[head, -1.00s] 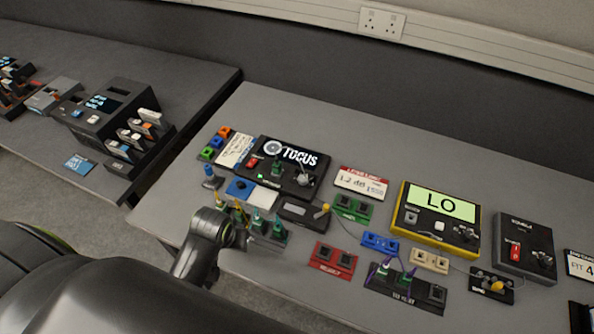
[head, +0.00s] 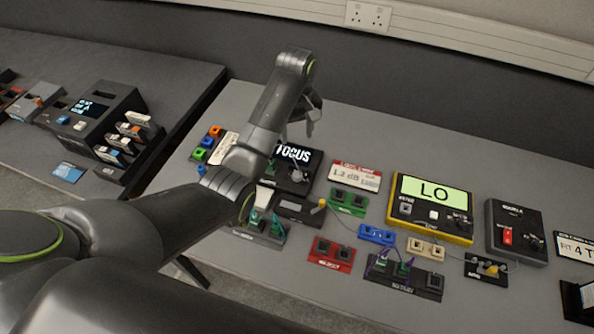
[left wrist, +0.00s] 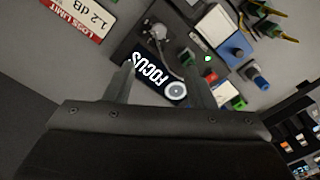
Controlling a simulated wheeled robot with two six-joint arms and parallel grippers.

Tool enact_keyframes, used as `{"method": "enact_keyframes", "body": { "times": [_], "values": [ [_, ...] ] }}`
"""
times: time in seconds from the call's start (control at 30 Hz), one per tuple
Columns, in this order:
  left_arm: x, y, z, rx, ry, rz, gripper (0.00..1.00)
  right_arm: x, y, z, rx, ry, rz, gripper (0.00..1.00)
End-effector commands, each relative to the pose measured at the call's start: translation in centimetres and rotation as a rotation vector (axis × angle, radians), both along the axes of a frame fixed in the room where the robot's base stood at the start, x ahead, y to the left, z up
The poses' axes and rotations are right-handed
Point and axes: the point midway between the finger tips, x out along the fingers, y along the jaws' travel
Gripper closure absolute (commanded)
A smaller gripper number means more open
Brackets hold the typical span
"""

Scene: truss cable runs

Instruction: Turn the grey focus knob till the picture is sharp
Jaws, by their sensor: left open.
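The black focus box carries a small screen (head: 294,153) with the white word FOCUS; the letters are legible, but fine sharpness is hard to judge. The screen also shows in the left wrist view (left wrist: 160,82), with a ring mark beside the word. The grey focus knob (head: 298,175) sits at the box's right side; in the left wrist view it (left wrist: 157,31) lies beyond the fingertips. My left gripper (head: 309,128) is open and empty above the back of the box; its fingers (left wrist: 160,72) straddle the screen in the wrist view. My right gripper is out of view.
A Loss Limit card (head: 354,177) and a green socket block (head: 348,200) stand right of the box. A yellow-edged LO meter (head: 432,208) is further right. Cabled plugs stand in a black block (head: 404,276) in front. The table behind the meter is clear.

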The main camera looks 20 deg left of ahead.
Motion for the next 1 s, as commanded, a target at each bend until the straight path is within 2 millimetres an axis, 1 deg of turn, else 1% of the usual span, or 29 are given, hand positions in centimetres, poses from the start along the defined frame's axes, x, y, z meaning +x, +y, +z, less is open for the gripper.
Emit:
{"method": "enact_keyframes", "body": {
  "times": [0.07, 0.17, 0.4, 0.53, 0.57, 0.6, 0.8, 1.0],
  "values": [
    [0.1, -0.1, -0.1, 0.0, 0.003, 0.002, 0.5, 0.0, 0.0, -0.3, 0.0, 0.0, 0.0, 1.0],
    [0.1, -0.1, -0.8, 0.0, 0.003, 0.003, 0.5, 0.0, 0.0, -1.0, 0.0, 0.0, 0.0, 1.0],
    [0.1, -0.1, -3.5, 0.0, 0.001, 0.002, 0.5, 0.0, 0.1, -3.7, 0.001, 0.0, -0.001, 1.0],
    [0.0, -0.1, -6.2, 0.001, 0.006, 0.003, 0.5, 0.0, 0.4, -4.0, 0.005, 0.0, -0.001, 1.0],
    [0.0, -0.1, -6.6, 0.002, 0.006, 0.003, 0.5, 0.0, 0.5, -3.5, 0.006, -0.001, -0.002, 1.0],
    [0.0, -0.1, -7.3, 0.001, 0.007, 0.003, 0.5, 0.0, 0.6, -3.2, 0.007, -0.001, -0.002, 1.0],
    [-0.1, -0.1, -11.8, 0.001, 0.007, 0.001, 0.5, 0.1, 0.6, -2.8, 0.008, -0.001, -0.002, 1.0],
    [0.0, -0.1, -15.1, 0.001, 0.003, 0.001, 0.5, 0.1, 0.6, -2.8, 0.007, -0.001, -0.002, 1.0]
  ]
}}
